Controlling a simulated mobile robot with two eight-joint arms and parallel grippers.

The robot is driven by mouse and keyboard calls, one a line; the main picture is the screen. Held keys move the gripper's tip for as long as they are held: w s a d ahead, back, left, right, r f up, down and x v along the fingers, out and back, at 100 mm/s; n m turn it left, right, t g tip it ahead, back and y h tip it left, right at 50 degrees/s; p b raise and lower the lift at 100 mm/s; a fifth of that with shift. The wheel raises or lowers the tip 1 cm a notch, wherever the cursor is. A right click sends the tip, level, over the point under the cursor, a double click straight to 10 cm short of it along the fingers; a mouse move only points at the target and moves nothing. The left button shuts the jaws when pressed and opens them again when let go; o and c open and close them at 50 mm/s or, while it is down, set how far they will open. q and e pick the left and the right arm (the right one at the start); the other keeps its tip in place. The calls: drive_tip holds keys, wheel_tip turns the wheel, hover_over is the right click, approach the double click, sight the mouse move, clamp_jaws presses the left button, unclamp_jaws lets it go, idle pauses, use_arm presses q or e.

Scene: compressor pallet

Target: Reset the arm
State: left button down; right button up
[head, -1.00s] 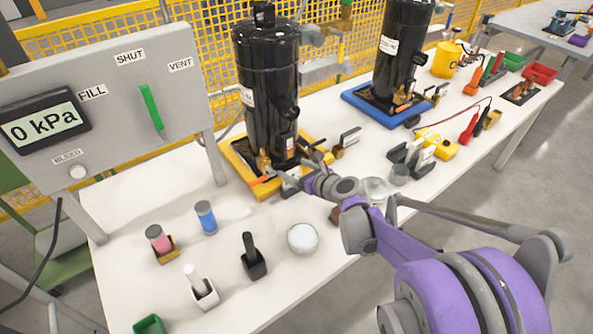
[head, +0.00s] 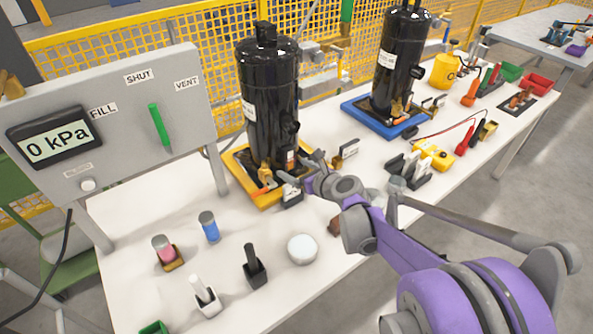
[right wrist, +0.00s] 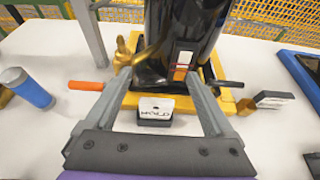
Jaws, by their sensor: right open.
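My right gripper (head: 299,172) is open at the foot of the nearer black compressor (head: 268,100), which stands upright on a yellow base (head: 240,168). In the right wrist view the two fingers of the right gripper (right wrist: 158,78) are spread in front of the compressor (right wrist: 165,35), with nothing held between them. A small white-topped block with print (right wrist: 155,108) lies between the fingers, just in front of the yellow base (right wrist: 130,98). An orange-handled rod (right wrist: 88,86) shows by the left finger. I cannot tell whether the fingers touch anything. My left gripper is not in view.
A second black compressor (head: 400,60) stands on a blue base (head: 352,112). A gauge panel (head: 110,110) reading 0 kPa is at left. Blue (head: 209,227) and pink (head: 163,248) cylinders, brush-like holders and a round white dish (head: 302,249) sit on the white table (head: 130,220).

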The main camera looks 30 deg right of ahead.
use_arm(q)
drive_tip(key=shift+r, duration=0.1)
use_arm(e)
drive_tip(key=shift+r, duration=0.15)
drive_tip(key=s+a+r+n+g+y+p, duration=0.1)
drive_tip(key=s+a+r+n+g+p, duration=0.15)
drive_tip(key=s+a+n, duration=0.55)
drive_tip(key=s+a+r+n+g+y+p, duration=0.1)
drive_tip(key=s+a+n+g+p, duration=0.2)
drive_tip(key=a+n, duration=0.45)
use_arm(q)
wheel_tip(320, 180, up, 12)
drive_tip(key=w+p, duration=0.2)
drive_tip(key=p, duration=0.3)
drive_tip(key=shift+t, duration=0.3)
use_arm(e)
drive_tip(key=s+n+g+h, duration=0.2)
drive_tip(key=s+n+h, duration=0.1)
drive_tip(key=s+n, duration=1.2)
drive_tip(key=n, duration=0.4)
drive_tip(key=shift+s+d+n, duration=0.15)
drive_tip(key=shift+s+n, duration=0.2)
drive_tip(key=shift+r+g, duration=0.1)
drive_tip(key=shift+g, duration=0.15)
